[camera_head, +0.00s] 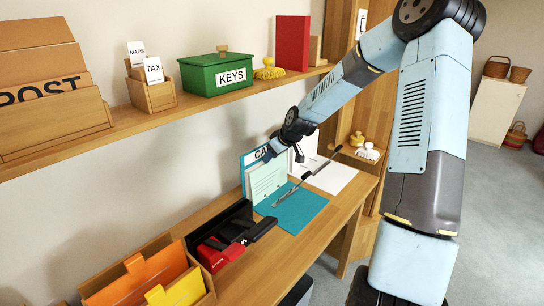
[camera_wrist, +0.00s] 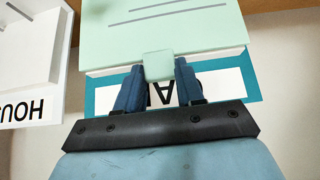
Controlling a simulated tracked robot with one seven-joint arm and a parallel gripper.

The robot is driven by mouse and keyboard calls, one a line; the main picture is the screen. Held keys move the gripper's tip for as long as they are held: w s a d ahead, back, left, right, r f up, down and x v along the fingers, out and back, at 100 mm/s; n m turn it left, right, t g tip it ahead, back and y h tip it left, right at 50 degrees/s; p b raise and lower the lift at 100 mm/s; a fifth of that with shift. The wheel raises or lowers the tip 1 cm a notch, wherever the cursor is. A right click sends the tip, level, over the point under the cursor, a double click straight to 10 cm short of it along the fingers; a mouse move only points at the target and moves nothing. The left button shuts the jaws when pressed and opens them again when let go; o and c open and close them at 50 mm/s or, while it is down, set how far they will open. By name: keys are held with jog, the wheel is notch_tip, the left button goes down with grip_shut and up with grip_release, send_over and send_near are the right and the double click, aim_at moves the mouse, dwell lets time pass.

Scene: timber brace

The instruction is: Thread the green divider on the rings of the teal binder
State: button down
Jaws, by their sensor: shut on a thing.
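The teal binder (camera_head: 293,210) lies open on the desk, with its back cover, marked "CA…", standing upright behind. Its metal rings (camera_head: 285,195) show near the fold. The pale green divider (camera_head: 266,181) stands upright in front of that cover. In the wrist view the divider (camera_wrist: 160,30) fills the top, with grey lines on it and a tab (camera_wrist: 158,65) at its edge. My gripper (camera_wrist: 158,80) is shut on this tab, a blue finger on each side. The teal cover (camera_wrist: 100,92) shows behind it. Whether the divider's holes meet the rings cannot be told.
A white binder (camera_head: 330,175) lies open to the right. Black and red office tools (camera_head: 225,240) and a wooden box of folders (camera_head: 150,280) stand to the left. The shelf (camera_head: 210,105) above holds a green KEYS box (camera_head: 217,73).

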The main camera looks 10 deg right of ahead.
jog(key=shift+c, duration=0.7)
grip_release()
notch_tip(320, 180, up, 8)
dwell(1.0)
jog(key=s+d+r+m+h, duration=0.1)
jog(key=s+r, duration=0.4)
jog(key=s, duration=0.8)
jog(key=s+d+r+m+h, duration=0.1)
jog(key=s+r+m, duration=0.2)
jog(key=s, duration=1.1)
jog(key=s+d+r+m+h, duration=0.1)
jog(key=s+r+m+h, duration=0.1)
jog(key=s+r, duration=0.6)
jog(key=s+m, duration=0.1)
jog(key=s, duration=0.5)
jog(key=shift+s+r, duration=0.15)
jog(key=shift+r, duration=0.2)
